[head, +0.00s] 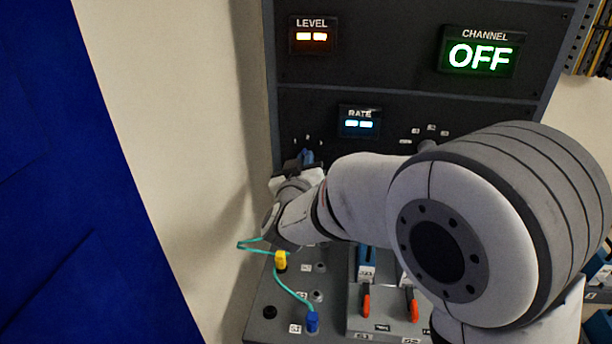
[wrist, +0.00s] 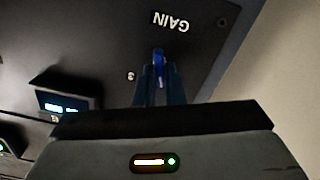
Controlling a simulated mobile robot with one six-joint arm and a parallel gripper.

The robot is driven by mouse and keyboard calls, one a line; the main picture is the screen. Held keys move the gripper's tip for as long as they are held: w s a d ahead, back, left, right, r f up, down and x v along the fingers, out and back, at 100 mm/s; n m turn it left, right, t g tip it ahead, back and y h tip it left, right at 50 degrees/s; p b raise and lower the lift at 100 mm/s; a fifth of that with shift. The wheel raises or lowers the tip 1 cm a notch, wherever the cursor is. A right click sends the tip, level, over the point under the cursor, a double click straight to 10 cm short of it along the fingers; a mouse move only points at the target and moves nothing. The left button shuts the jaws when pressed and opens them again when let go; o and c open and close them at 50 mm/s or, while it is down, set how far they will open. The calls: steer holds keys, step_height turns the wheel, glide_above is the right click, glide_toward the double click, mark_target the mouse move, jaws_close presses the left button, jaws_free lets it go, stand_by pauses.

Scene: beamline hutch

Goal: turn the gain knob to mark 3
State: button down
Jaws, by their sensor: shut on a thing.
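The gain knob (wrist: 159,58) is blue and shows in the wrist view below the upside-down GAIN label (wrist: 171,21) on a dark panel. My gripper (wrist: 157,72) is shut on the knob, one dark finger on each side. In the head view my gripper (head: 303,163) reaches the panel's left side, and a bit of blue shows at its tip. One small white mark (wrist: 131,76) shows beside the knob, too small to read. The other marks and the knob's pointer are hidden or unclear.
The rack panel carries LEVEL (head: 312,35), RATE (head: 359,122) and CHANNEL (head: 480,52) displays; CHANNEL reads OFF. Below my arm, a console (head: 265,325) has a teal cable (head: 290,289) with yellow and blue plugs, and red-handled switches (head: 366,301). A pale wall stands left.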

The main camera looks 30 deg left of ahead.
steer(key=m+b, duration=1.3)
steer(key=shift+w+d+r, duration=0.15)
steer(key=shift+d+r, duration=0.05)
steer(key=shift+d, duration=0.05)
stand_by(0.4)
steer(key=c, duration=1.7)
jaws_free()
steer(key=shift+o, duration=0.9)
steer(key=shift+f, duration=0.15)
